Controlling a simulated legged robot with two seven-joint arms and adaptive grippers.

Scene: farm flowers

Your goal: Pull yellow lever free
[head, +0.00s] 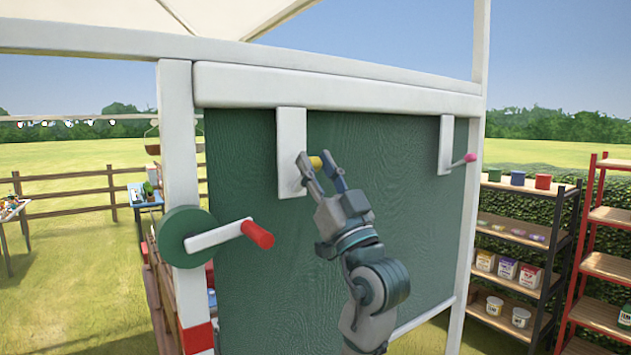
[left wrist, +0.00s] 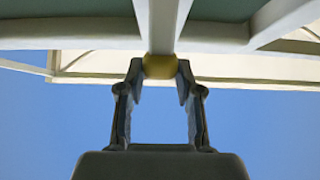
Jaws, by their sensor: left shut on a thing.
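The yellow lever's knob (head: 315,162) shows at the left white bracket on the green panel. My left gripper (head: 322,164) reaches up to it, one finger on each side. In the left wrist view the yellow knob (left wrist: 160,66) sits between the tips of my left gripper (left wrist: 160,78), which are shut on it. The lever's shaft is mostly hidden in the head view. My right gripper is not in view.
A pink-tipped lever (head: 468,158) sits at the right white bracket (head: 446,145). A green wheel crank with a red handle (head: 258,234) juts out at the left post. Shelves with pots and boxes (head: 515,260) stand at the right. The green panel (head: 270,290) fills the white frame.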

